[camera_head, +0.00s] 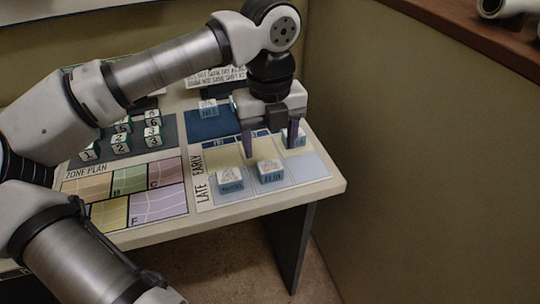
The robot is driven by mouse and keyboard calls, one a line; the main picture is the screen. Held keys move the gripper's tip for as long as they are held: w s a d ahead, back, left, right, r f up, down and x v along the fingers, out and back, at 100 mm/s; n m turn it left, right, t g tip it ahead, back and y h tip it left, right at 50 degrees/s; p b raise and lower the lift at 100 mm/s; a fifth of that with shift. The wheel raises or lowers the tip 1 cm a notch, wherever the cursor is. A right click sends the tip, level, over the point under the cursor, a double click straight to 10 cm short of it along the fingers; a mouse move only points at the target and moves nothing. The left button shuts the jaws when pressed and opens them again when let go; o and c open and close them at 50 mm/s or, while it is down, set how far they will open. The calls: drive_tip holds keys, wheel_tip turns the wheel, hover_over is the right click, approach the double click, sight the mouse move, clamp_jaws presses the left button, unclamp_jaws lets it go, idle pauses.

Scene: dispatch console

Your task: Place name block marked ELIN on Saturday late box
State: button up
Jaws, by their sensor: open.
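A blue-sided, white-topped name block (270,171), whose front seems to read ELIN, sits in the middle box of the LATE row on the shift board (207,201). The heading over that column is partly hidden by a finger, so I cannot read the day. My gripper (270,139) is open and empty, with its fingers pointing down. It is above and behind this block, apart from it, over the EARLY row.
Another name block (230,180) sits left in the LATE row. One block (294,140) is by my right finger and one (208,107) lies on the dark blue pad (207,126). The right LATE box looks empty. Numbered blocks (122,142) and a zone plan (130,180) are left.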

sight(270, 166)
wheel_tip(270, 166, up, 7)
drive_tip(key=shift+f, duration=0.15)
